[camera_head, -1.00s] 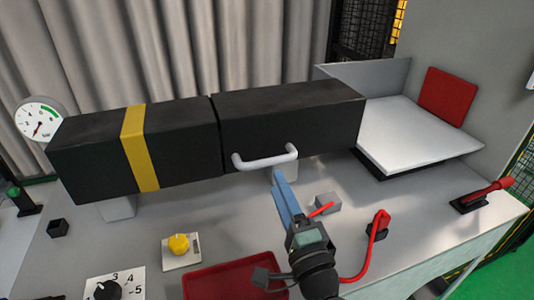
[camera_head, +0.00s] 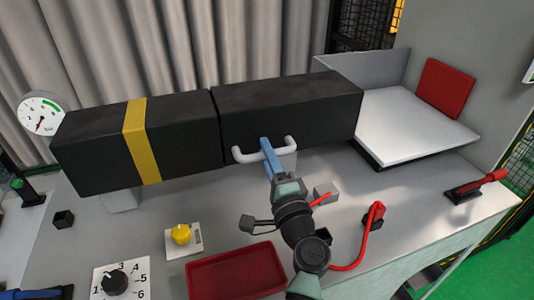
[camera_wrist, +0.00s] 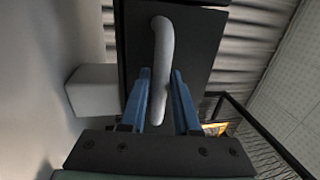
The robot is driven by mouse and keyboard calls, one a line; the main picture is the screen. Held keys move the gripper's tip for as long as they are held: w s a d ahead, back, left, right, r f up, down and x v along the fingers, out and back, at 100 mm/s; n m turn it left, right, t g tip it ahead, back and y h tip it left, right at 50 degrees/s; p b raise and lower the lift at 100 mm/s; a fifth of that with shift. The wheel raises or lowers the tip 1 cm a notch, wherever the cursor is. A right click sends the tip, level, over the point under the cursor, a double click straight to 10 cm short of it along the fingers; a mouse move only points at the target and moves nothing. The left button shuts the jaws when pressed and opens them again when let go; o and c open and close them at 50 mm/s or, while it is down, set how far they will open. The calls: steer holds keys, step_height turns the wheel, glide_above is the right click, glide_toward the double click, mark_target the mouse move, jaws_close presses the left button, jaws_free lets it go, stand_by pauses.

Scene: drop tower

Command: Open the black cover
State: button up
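The black cover (camera_head: 285,105) is the right-hand section of a long black box, and its front carries a white U-shaped handle (camera_head: 246,155). The cover sits flush beside the left section with a thin seam between them. My gripper (camera_head: 265,145) is at the middle of the handle. In the wrist view the handle (camera_wrist: 162,65) passes between the two blue fingers of my gripper (camera_wrist: 162,88).
The left black section has a yellow band (camera_head: 141,140). On the table are a yellow knob (camera_head: 181,234), a numbered dial (camera_head: 115,280), a red tray (camera_head: 236,276) and a red lever (camera_head: 376,212). A white plate (camera_head: 415,130) lies to the right.

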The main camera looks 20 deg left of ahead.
jaws_close()
stand_by(1.1)
